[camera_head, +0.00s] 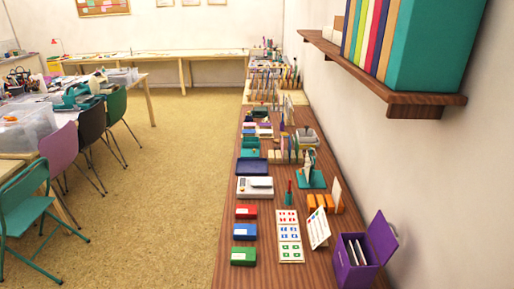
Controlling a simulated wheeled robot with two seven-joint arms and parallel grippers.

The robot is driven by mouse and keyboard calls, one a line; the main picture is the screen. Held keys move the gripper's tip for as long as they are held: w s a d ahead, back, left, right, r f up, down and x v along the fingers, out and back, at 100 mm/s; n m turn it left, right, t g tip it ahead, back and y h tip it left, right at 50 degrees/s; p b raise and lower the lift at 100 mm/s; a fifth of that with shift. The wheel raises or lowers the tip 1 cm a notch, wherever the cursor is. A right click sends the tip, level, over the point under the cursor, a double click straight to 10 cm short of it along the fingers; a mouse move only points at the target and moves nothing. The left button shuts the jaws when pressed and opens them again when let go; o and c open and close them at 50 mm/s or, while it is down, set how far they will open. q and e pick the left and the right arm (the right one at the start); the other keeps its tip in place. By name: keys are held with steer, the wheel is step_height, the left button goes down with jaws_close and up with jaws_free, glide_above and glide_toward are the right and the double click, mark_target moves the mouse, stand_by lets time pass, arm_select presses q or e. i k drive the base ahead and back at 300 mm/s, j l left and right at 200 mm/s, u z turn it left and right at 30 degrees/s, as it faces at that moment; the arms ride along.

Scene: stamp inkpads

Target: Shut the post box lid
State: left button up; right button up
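A purple post box (349,272) stands at the near right end of the wooden table, close to the wall. Its lid (382,238) is open and stands raised on the right side of the box. Pale envelopes or cards (357,251) show upright inside the open top. Neither of my grippers is in view.
The long wooden table (228,215) runs along the right wall. Red (246,211), blue (244,231) and green (243,256) inkpads lie left of stamped cards (289,237). A tilted card (319,229) stands near the box. A shelf (400,86) holds books above. Floor (160,190) is open to the left.

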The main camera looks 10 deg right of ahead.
mark_target(384, 242)
steer(key=z, duration=1.25)
